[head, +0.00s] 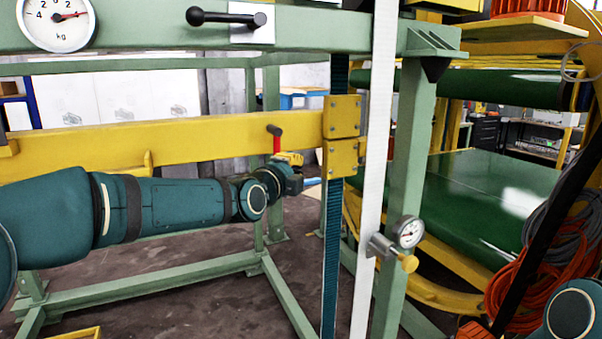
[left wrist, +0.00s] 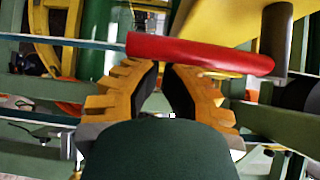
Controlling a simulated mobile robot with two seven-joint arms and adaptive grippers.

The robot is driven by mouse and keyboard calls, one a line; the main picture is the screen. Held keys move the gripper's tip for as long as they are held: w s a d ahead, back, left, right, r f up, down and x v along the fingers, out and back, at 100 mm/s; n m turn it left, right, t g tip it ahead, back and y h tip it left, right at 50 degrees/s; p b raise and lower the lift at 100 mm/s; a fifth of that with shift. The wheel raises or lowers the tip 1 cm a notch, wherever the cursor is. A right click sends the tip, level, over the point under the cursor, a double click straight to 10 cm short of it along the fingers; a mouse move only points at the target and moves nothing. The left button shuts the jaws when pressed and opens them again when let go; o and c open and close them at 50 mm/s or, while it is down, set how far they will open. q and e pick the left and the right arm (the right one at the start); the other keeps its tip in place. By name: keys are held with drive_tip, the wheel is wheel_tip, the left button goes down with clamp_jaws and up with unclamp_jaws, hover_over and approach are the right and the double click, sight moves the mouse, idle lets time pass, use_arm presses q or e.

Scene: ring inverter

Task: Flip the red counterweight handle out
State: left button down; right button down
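The red counterweight handle (head: 277,145) stands upright in the head view, in front of the yellow beam, with a dark knob-like end at its top. In the left wrist view the red handle (left wrist: 200,53) lies crosswise over the fingertips, with a dark cylinder at its right end. My left gripper (head: 291,158) is right beside the handle's lower part. In the wrist view the yellow fingers of my left gripper (left wrist: 160,70) converge until the tips are nearly together. The handle runs across both tips, not clasped between them; contact is unclear. My right gripper is out of view.
The yellow beam (head: 170,142) runs behind my left arm to a bolted yellow bracket (head: 342,137). A white vertical strip (head: 370,190) and green post (head: 405,150) stand to the right, with a small gauge (head: 409,232). A black lever (head: 225,18) sits on the upper green beam.

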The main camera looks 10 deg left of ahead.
use_arm(q)
drive_tip(key=shift+s+a, duration=0.2)
drive_tip(key=shift+a, duration=0.4)
